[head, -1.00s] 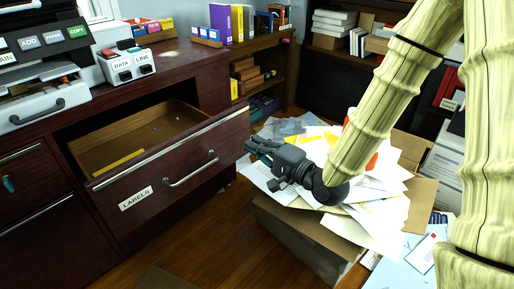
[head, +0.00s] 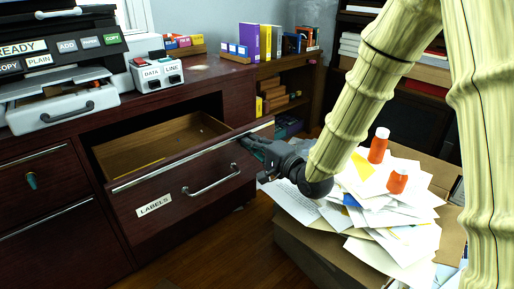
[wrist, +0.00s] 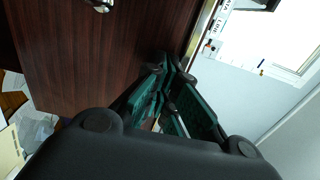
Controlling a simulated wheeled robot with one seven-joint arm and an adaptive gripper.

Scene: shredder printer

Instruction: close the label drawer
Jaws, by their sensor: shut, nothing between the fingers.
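The label drawer (head: 150,192) is pulled out of the dark wood cabinet, with a "LABELS" tag and a silver bar handle (head: 212,181) on its front. Its open box shows a bare wooden inside. My gripper (head: 245,143) is shut and empty at the upper right part of the drawer front, right of and above the handle. It looks very close to the front's top edge; I cannot tell if it touches. In the wrist view my shut fingers (wrist: 172,85) lie by the dark wood face (wrist: 100,55) and its metal top edge, with part of the handle at the top.
A box heaped with papers (head: 385,215) and two orange bottles (head: 379,146) stands right of the drawer. A printer (head: 60,85) and a switch box (head: 155,72) sit on the cabinet top. Wooden floor (head: 215,245) is clear before the drawer.

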